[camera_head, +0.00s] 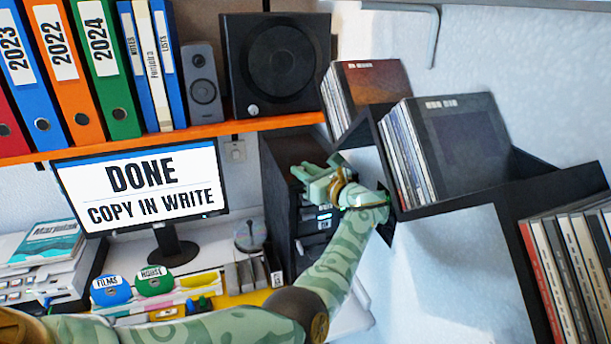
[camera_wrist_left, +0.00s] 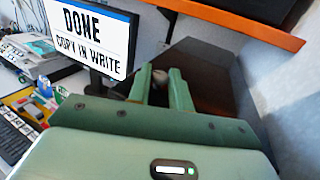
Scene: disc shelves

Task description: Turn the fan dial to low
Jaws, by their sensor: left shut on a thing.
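My left gripper (camera_head: 308,179) reaches in front of the dark tower (camera_head: 277,160) beside the monitor. In the left wrist view its two green fingers (camera_wrist_left: 161,72) are shut on a small greyish knob, which I take to be the fan dial (camera_wrist_left: 160,75). The fingers hide most of the dial, and no setting marks can be read. In the head view the gripper hides the dial. The tower's dark face also shows beyond the fingers in the left wrist view (camera_wrist_left: 208,75). My right gripper is not in view.
The monitor (camera_head: 140,187) stands left of the tower, reading "DONE COPY IN WRITE". An orange shelf (camera_head: 190,136) with binders and a speaker (camera_head: 275,65) runs above. Disc racks (camera_head: 465,205) stand close on the right. Labelled disc holders (camera_head: 154,281) and papers crowd the desk.

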